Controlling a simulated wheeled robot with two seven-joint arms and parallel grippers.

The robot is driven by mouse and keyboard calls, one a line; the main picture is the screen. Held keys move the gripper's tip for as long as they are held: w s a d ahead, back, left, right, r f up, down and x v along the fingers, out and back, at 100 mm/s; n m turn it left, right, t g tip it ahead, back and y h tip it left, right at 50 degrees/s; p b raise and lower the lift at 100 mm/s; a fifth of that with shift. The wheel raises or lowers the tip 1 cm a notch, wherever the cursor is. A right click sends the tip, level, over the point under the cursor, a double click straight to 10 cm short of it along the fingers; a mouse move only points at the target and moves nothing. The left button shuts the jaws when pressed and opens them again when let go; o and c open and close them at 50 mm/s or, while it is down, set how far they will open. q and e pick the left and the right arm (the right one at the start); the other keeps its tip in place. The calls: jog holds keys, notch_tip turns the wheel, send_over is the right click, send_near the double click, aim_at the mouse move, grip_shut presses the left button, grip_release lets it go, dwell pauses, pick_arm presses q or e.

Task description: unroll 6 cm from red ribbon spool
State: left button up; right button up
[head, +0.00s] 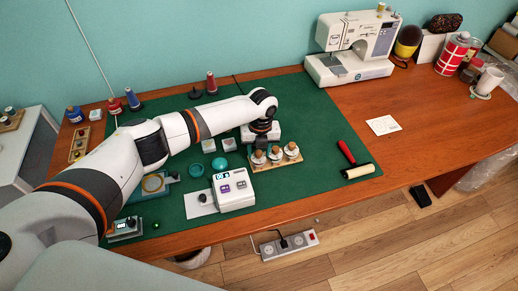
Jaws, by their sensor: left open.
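No ribbon spool is plain to me in the head view. A red cone-shaped spool (211,83) stands at the back of the green cutting mat (310,180). Another small red spool (114,105) stands at the back left, beside blue ones. I cannot tell whether either carries ribbon. My left arm reaches across the mat from the left. My left gripper (260,141) points down just behind the corked jars, well in front and to the right of both red spools. It is open; its fingertips are small and partly hidden, and I see nothing held. My right gripper is out of view.
Three corked jars (275,153) stand on a wooden tray close by the gripper. A white device with buttons (233,189) sits in front of them. A red-handled roller (358,172) lies at right. A sewing machine (352,47) stands behind. The mat's right part is mostly clear.

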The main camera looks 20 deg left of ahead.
pick_arm(q)
grip_shut()
